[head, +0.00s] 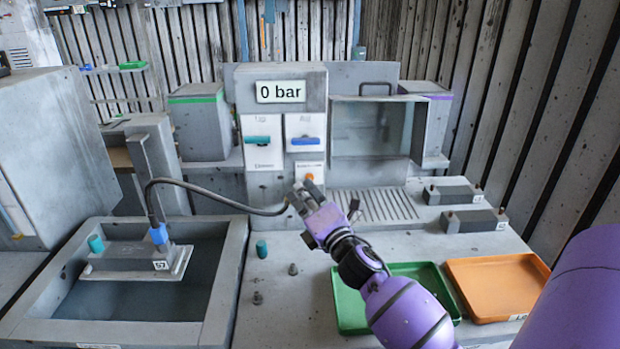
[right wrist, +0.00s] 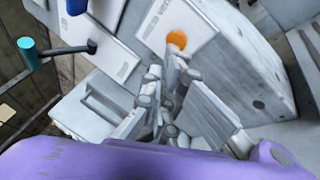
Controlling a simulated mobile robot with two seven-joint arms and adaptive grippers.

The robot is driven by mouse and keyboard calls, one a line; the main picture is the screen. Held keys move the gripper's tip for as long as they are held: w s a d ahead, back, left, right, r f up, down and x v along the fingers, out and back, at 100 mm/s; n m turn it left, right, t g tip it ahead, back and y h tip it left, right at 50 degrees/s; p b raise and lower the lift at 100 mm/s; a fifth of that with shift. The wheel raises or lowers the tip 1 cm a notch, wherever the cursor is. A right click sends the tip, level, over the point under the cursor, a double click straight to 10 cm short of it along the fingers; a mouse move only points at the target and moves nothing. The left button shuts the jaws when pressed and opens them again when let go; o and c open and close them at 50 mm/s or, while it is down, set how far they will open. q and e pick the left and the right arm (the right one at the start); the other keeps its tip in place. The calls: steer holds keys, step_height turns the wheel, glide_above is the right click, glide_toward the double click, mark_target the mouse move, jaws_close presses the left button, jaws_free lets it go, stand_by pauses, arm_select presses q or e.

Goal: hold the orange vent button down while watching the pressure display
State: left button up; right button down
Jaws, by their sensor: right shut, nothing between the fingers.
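The orange vent button (head: 309,177) sits on a white plate low on the grey panel. The pressure display (head: 280,91) above it reads "0 bar". My right gripper (head: 304,190) is shut and empty, with its fingertips just below and in front of the button in the head view. In the right wrist view, the button (right wrist: 176,40) shows just beyond the fingertips (right wrist: 165,62). I cannot tell whether they touch it. My left gripper is not in view.
A teal lever (head: 257,139) and a blue lever (head: 305,141) sit above the button. A black hose (head: 215,199) runs from the tank (head: 228,285) towards the panel. A green tray (head: 345,315) and an orange tray (head: 497,285) lie on the bench near my right arm.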

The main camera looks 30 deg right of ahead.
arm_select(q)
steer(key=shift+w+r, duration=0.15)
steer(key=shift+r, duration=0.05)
arm_select(e)
steer(key=shift+s+a, duration=0.25)
steer(key=shift+s, duration=0.1)
steer(key=shift+s, duration=0.1)
